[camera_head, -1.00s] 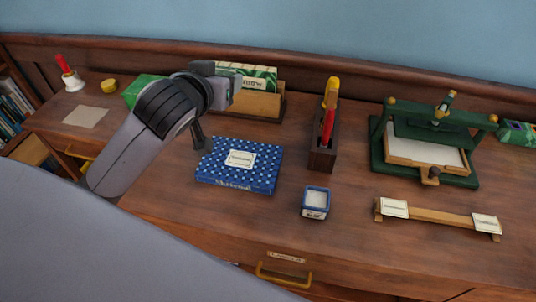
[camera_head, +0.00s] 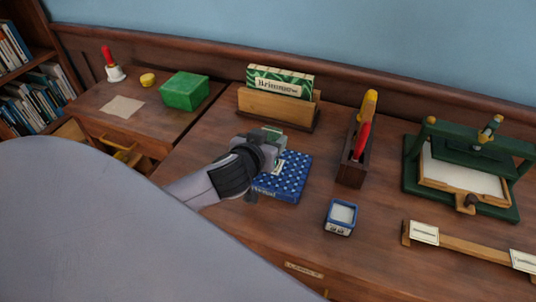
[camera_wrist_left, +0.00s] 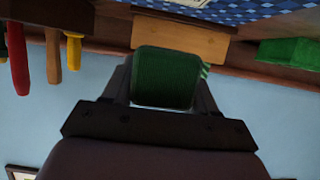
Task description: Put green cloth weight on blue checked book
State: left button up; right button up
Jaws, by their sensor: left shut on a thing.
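The blue checked book (camera_head: 291,180) lies flat on the desk with a pale label on its cover. My left gripper (camera_head: 268,146) covers its far left part in the head view. The gripper is shut on the green cloth weight (camera_head: 274,134), of which only a little shows there. In the left wrist view the weight (camera_wrist_left: 165,78) sits between the two fingers as a dark green rounded block. The book (camera_wrist_left: 245,10) shows at that view's top edge. I cannot tell the exact gap between weight and book. My right gripper is not in view.
A wooden letter holder (camera_head: 272,106) with green cards stands behind the book. A tool rack (camera_head: 355,155) and a small blue-rimmed box (camera_head: 341,217) stand to its right. A green box (camera_head: 185,91) sits at the left. A green press (camera_head: 465,170) stands far right.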

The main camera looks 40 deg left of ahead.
pick_arm(q)
jog(key=shift+f+b, duration=0.3)
jog(key=shift+f, duration=1.85)
jog(key=shift+f, duration=0.15)
jog(key=o, duration=1.5)
jog(key=shift+f, duration=0.1)
jog(key=shift+r, duration=0.2)
jog(key=shift+s+d, duration=0.1)
jog(key=shift+s, duration=0.15)
jog(key=v, duration=1.1)
jog(key=shift+s+r, duration=0.15)
jog(key=shift+s, duration=0.1)
